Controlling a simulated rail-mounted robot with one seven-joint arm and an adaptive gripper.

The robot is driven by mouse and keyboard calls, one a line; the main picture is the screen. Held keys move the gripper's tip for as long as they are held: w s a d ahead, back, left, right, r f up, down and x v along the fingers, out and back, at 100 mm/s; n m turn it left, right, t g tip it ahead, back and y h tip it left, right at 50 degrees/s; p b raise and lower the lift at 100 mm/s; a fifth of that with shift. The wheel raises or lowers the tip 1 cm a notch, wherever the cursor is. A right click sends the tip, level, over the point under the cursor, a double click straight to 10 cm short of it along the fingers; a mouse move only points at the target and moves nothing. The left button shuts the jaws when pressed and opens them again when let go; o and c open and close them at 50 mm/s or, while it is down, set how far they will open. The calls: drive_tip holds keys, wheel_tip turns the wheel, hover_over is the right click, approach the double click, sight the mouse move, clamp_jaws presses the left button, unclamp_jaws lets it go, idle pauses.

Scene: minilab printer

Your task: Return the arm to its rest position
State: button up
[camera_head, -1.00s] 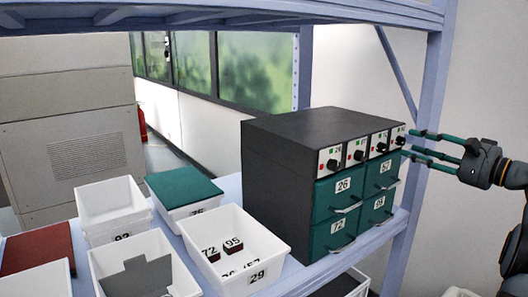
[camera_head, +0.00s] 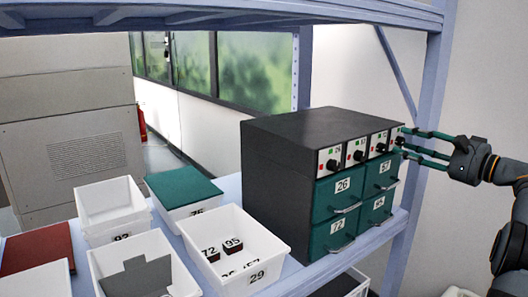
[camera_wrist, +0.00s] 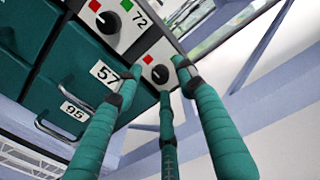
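My gripper (camera_head: 403,143) has green fingers and is at the right front of a dark cabinet (camera_head: 300,128). The fingers are spread apart with nothing between them that I can see held. In the wrist view, my gripper's fingertips (camera_wrist: 155,88) lie around the view of the rightmost black knob (camera_wrist: 160,74). I cannot tell whether any finger touches the knob or its panel. My arm comes in from the right edge in the head view.
The cabinet has green drawers (camera_head: 343,185) with handles and a row of knobs above. White bins (camera_head: 272,269) and a green-lidded box (camera_head: 183,186) stand left of it on the shelf. A shelf post (camera_head: 428,110) rises behind my gripper. The white wall side at right is open.

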drive_tip(key=shift+w+a+r+m+p, duration=0.15)
drive_tip(key=shift+r+m+p, duration=0.25)
drive_tip(key=shift+m+p, duration=0.6)
drive_tip(key=m+p, duration=0.4)
drive_tip(key=p, duration=0.2)
drive_tip(key=m+p, duration=0.3)
drive_tip(key=p, duration=0.1)
drive_tip(key=m+p, duration=0.5)
drive_tip(key=p, duration=0.3)
drive_tip(key=m+p, duration=0.4)
drive_tip(key=p, duration=0.3)
drive_tip(key=shift+f, duration=0.1)
drive_tip(key=v, duration=0.1)
drive_tip(key=b+v, duration=0.1)
drive_tip(key=shift+s+d+f, duration=0.25)
drive_tip(key=shift+s+f, duration=0.05)
drive_tip(key=shift+f, duration=0.05)
drive_tip(key=shift+s, duration=0.1)
